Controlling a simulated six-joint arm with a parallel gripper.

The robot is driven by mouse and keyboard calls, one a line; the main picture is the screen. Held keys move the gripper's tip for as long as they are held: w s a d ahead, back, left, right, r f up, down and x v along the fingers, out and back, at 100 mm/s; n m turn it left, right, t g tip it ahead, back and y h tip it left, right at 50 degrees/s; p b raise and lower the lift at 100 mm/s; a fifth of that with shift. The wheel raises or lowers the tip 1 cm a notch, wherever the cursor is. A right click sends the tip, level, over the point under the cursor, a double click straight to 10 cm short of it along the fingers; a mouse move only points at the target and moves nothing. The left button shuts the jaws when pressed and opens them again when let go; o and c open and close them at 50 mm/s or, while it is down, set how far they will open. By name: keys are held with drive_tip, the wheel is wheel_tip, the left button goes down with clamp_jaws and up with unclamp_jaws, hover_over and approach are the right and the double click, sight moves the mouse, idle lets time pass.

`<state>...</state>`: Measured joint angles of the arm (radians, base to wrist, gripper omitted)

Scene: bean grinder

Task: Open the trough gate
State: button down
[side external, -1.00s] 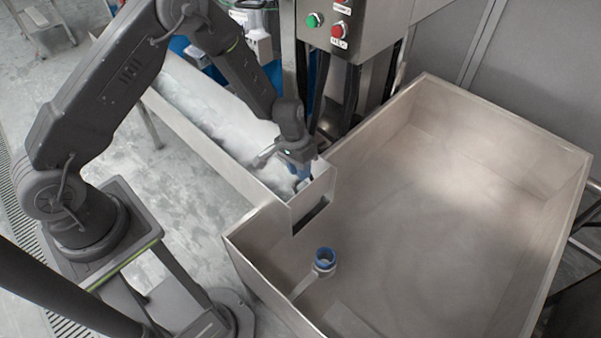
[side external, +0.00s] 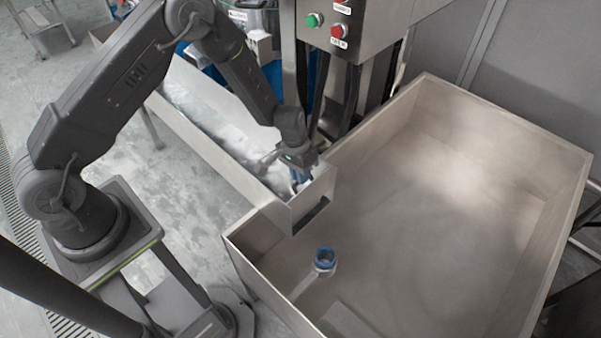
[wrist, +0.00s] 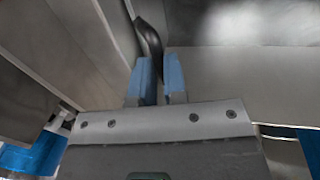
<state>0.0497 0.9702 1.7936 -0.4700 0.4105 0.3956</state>
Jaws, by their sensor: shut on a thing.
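The trough (side external: 205,132) is a long metal channel holding white material, and its front end overhangs the large metal bin. The trough gate (side external: 314,200) is at that end, with a dark slot low in the plate. My gripper (side external: 300,178) is tilted down just inside this end. In the wrist view its blue fingers (wrist: 159,70) are close together on a dark, curved handle (wrist: 149,38). The handle's lower part is hidden between the fingers. The exact join between handle and gate cannot be seen.
The wide metal bin (side external: 575,185) lies under and right of the trough end. A blue-topped fitting (side external: 325,260) stands inside it. A control box (side external: 355,25) with green and red buttons stands behind. The bin's right half is clear.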

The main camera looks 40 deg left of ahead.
drive_tip(key=shift+r, duration=2.8)
drive_tip(key=c, duration=1.4)
unclamp_jaws()
drive_tip(key=shift+c, duration=0.2)
wheel_tip(320, 180, up, 14)
drive_tip(key=a, duration=0.2)
drive_tip(key=shift+a+f, duration=0.2)
drive_tip(key=shift+a, duration=0.1)
